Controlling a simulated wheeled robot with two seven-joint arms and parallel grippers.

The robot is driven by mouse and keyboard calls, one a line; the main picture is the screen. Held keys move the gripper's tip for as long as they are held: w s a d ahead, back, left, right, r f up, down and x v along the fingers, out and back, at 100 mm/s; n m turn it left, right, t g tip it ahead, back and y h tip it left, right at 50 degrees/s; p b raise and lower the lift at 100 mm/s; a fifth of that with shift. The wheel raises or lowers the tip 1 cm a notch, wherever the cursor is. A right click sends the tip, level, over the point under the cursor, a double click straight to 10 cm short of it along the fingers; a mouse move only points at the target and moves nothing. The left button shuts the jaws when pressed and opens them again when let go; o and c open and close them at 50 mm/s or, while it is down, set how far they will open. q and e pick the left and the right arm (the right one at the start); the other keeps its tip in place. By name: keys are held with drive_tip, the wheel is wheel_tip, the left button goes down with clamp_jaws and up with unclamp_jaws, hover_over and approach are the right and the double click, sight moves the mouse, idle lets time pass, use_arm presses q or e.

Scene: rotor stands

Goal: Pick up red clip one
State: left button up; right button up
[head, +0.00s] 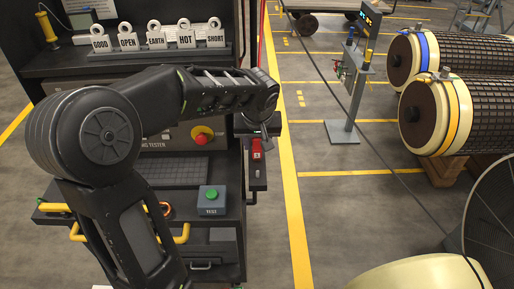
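A red clip (257,150) with a small white label hangs at the right side of the dark test cart, just above a small dark side ledge (257,184). My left arm reaches in from the left across the cart. My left gripper (259,126) points down directly above the red clip, very close to it. Its fingers are small, dark and partly hidden by my wrist, so I cannot tell whether they touch the clip or are open. My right gripper is not in view.
The cart carries tags (186,36) on a top shelf, a red knob (202,135) and a green-buttoned box (212,200). To the right are a post stand (346,131) and large rotors (436,116). The floor between cart and stand is mostly clear.

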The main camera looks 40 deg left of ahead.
use_arm(q)
clamp_jaws()
idle(0.5)
wheel_tip(320, 180, up, 10)
drive_tip(key=shift+r+b, duration=0.1)
drive_tip(key=shift+b, duration=0.45)
idle(0.3)
